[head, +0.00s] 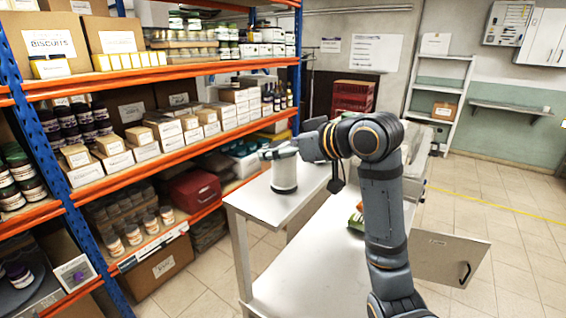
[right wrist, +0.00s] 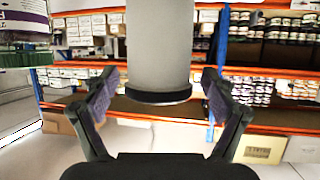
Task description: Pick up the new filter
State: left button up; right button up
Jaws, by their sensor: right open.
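A pale cylinder with a dark end band, which looks like the filter (head: 285,175), stands upright on the white table, close to the shelf side. In the right wrist view the cylinder (right wrist: 158,45) hangs into the picture from the top edge, its dark rim towards my fingers. My right gripper (head: 272,152) is at the cylinder's upper end in the head view and partly covers it. In the wrist view its two fingers (right wrist: 160,98) are spread wide, one on each side, with gaps to the rim. My left gripper is not in view.
Blue and orange shelving (head: 170,145) with boxes and jars stands left of the white table (head: 300,268). A green item (head: 357,218) lies on the table, partly behind my arm. A grey panel with a handle (head: 450,258) stands at the right. In the wrist view a jar (right wrist: 22,30) is at top left.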

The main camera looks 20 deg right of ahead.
jog(key=shift+s, duration=0.15)
jog(key=shift+c, duration=0.6)
jog(key=shift+d, duration=0.2)
jog(key=c, duration=0.5)
jog(key=shift+a, duration=0.1)
jog(key=c, duration=0.8)
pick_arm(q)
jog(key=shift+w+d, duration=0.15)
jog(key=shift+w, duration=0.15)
pick_arm(e)
jog(key=shift+o, duration=0.2)
jog(key=shift+r, duration=0.1)
notch_tip(320, 180, up, 3)
jog(key=shift+r, duration=0.1)
pick_arm(q)
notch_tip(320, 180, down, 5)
jog(key=b, duration=0.5)
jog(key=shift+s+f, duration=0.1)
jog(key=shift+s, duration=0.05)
pick_arm(e)
jog(key=s+d+r, duration=0.9)
jog(key=s, duration=0.1)
jog(key=shift+d+r, duration=0.3)
jog(key=shift+r, duration=0.05)
